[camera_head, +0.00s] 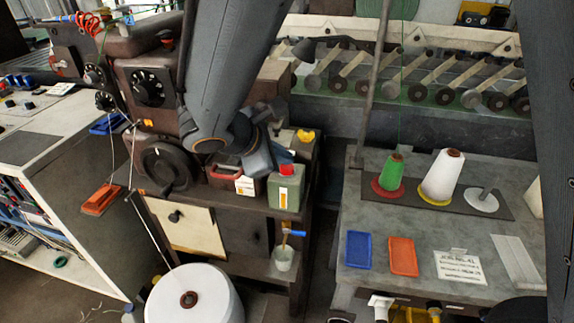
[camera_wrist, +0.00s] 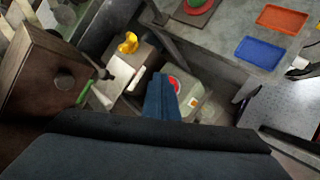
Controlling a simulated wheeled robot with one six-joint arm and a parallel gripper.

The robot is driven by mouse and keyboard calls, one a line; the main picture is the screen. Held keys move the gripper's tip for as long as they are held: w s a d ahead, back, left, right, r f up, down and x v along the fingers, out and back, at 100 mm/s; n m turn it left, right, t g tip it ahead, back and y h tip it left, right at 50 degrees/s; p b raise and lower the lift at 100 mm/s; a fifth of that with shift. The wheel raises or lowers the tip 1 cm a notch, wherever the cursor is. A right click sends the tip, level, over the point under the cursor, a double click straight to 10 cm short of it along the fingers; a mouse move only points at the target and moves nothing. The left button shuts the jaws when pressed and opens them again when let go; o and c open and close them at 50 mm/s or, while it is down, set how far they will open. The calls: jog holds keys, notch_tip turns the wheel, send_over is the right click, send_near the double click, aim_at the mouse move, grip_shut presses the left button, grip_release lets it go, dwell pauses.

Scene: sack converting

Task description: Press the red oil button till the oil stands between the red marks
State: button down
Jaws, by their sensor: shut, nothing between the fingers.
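The red oil button (camera_head: 286,169) is on top of a green oil box (camera_head: 289,189) at the machine table's right end. An upright gauge (camera_head: 283,199) on the box's front shows yellow; its marks and exact oil level are too small to read. My gripper (camera_head: 266,165) is shut and empty, just left of the button in the head view. In the wrist view its blue fingertips (camera_wrist: 162,84) partly cover the red button (camera_wrist: 175,84) on the pale green box (camera_wrist: 205,108). I cannot tell if they touch it.
A blue-handled tap (camera_head: 293,232) and cup (camera_head: 284,258) are below the box. A grey table (camera_head: 386,215) with thread cones stands right, across a gap.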

aim_at(283, 169)
jog(key=shift+f+b, duration=0.65)
jog(key=shift+f, duration=0.2)
dwell(0.8)
jog(key=shift+r, duration=0.15)
jog(key=shift+r+p, duration=0.95)
jog(key=shift+r, duration=0.2)
jog(key=shift+r+p, duration=1.95)
jog(key=shift+r, duration=0.6)
jog(key=shift+f, duration=0.1)
